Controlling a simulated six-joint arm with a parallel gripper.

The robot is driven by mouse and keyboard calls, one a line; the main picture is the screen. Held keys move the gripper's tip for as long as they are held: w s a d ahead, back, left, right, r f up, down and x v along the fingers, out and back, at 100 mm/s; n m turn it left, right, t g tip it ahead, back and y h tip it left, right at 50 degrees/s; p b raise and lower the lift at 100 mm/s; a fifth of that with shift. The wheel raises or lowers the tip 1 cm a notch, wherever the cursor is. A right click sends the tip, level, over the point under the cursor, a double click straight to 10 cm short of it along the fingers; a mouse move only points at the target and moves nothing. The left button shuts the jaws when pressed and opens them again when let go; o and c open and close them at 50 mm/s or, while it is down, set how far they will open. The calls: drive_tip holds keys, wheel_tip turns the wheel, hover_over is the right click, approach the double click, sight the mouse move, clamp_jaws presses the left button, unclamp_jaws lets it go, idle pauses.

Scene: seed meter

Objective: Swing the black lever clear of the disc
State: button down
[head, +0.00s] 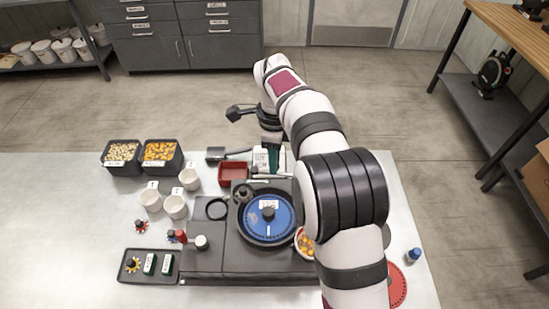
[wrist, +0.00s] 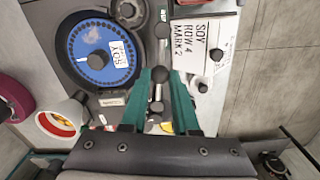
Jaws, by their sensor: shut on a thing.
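The blue disc (head: 268,216) lies in the round dark housing of the grey seed meter, with a white label and a black centre knob. The disc (wrist: 84,52) also shows at the upper left of the wrist view. My gripper (wrist: 164,76) has its green fingers closed on the black lever (wrist: 158,88), which stands between them. In the wrist view the lever appears to the right of the disc's rim, not across its face. In the head view my wrist hides much of the lever and fingertips.
A white box marked SOY ROW 4 MARK 2 (wrist: 200,48) stands close to the right of the fingers. A red tray (head: 233,174), white cups (head: 175,206) and seed bins (head: 122,154) stand left. A bowl of coloured pieces (head: 304,243) sits beside the disc.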

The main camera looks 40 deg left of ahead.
drive_tip(key=shift+w+r, duration=0.1)
drive_tip(key=c, duration=0.7)
unclamp_jaws()
drive_tip(key=shift+o, duration=0.2)
wheel_tip(320, 180, up, 16)
